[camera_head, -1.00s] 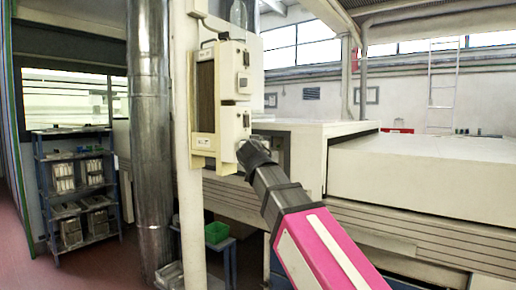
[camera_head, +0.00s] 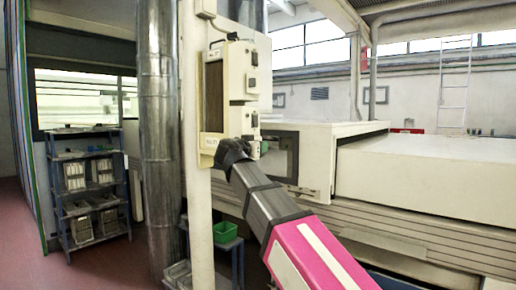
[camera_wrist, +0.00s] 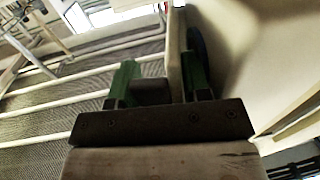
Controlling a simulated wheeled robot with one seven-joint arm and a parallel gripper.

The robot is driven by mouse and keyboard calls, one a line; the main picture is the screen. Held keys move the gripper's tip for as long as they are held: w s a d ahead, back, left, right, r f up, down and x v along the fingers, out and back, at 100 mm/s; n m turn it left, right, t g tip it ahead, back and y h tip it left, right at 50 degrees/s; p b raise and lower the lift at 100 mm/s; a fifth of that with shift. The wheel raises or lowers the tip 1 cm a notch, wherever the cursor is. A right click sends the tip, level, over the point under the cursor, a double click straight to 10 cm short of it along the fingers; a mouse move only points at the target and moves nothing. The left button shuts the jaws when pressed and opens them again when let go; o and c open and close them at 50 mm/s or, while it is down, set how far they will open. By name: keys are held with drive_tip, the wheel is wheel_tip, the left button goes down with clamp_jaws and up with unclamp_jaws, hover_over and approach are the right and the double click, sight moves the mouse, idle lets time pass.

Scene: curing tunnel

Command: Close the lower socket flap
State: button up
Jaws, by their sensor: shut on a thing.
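A cream electrical cabinet (camera_head: 228,90) hangs on a pale post, with an upper socket (camera_head: 251,58) and a lower socket unit (camera_head: 250,121) on its right side. My gripper (camera_wrist: 158,82) is at the lower socket in the head view, largely hidden by my wrist. In the wrist view its green fingers stand either side of a gap. A thin cream plate, seemingly the lower socket flap (camera_wrist: 175,45), stands edge-on against the right finger. The flap's hinge and its angle to the socket are hidden. A dark round part (camera_wrist: 199,48) shows beyond the right finger.
A round metal duct (camera_head: 160,130) stands left of the post. A blue shelf rack (camera_head: 88,190) is further left. The long cream tunnel housing (camera_head: 420,175) fills the right side. A green bin (camera_head: 225,231) sits low behind the post.

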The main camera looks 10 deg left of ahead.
drive_tip(key=shift+d, duration=0.1)
drive_tip(key=o, duration=1.1)
drive_tip(key=shift+c, duration=0.2)
